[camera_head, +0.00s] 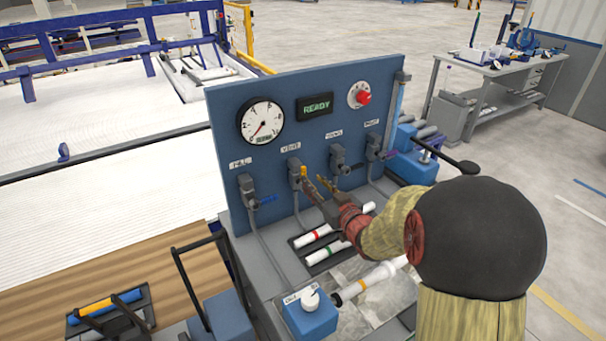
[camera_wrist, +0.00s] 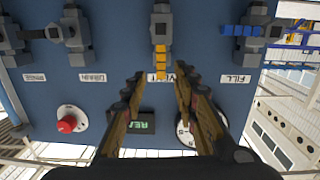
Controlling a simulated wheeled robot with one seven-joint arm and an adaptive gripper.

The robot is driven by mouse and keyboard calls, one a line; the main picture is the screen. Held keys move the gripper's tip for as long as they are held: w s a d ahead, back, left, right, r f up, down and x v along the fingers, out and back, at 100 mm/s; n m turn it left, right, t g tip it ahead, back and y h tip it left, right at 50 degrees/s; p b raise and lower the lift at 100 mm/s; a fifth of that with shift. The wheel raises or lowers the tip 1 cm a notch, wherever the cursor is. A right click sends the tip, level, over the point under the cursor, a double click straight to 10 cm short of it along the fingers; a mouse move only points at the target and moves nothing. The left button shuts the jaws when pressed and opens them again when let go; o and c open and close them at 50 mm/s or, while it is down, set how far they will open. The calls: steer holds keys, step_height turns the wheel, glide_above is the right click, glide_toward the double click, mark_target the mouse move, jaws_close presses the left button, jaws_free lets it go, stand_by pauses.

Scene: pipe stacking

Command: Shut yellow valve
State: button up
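The yellow valve handle (camera_head: 303,172) is on the second valve from the left on the blue panel, below the VENT label. In the wrist view, which is upside down, the yellow handle (camera_wrist: 161,60) runs from its grey valve body (camera_wrist: 161,25) toward the label, partly covering it. My gripper (camera_head: 314,182) is in front of this valve. In the wrist view my gripper (camera_wrist: 160,76) is open, with its fingertips apart on either side of the handle's free end. Contact cannot be made out.
The blue-handled FILL valve (camera_head: 266,200) is left of it, handle sideways. The DRAIN (camera_head: 338,160) and PURGE (camera_head: 375,148) valves are on the right. White tubes (camera_head: 320,234) lie below.

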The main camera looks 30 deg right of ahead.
mark_target(305, 174)
steer(key=shift+t+y, duration=0.4)
steer(key=shift+y, duration=0.1)
steer(key=w, duration=0.2)
steer(key=w+b, duration=0.1)
steer(key=w, duration=0.2)
steer(key=w+b, duration=0.1)
steer(key=w, duration=0.1)
steer(key=shift+w+f, duration=0.15)
steer(key=shift+f, duration=0.2)
steer(key=shift+c, duration=0.3)
jaws_close()
